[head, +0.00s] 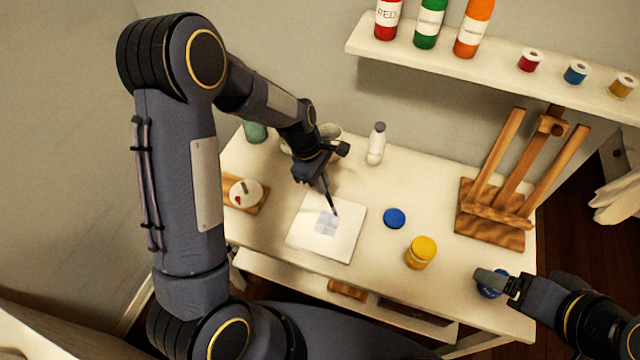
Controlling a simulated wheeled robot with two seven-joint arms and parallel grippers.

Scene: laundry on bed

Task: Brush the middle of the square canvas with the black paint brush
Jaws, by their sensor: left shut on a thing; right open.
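The square white canvas (342,243) lies flat on the table, with a pale blue-grey patch near its middle. My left gripper (322,178) is shut on the black paint brush (331,200) above the canvas's back edge. The brush slants down and to the right, its tip over the upper part of the canvas, right of the patch. I cannot tell whether the tip touches the canvas. My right gripper (497,280) is open at the table's front right, over a blue jar (488,291) that it partly hides. I cannot tell whether it touches the jar.
A yellow jar (421,253) and a blue lid (394,218) lie right of the canvas. A white bottle (376,145) stands behind, a wooden easel (500,205) at the right. A wooden board with a white round item (245,193) is at the left. A bottle shelf (450,62) hangs above.

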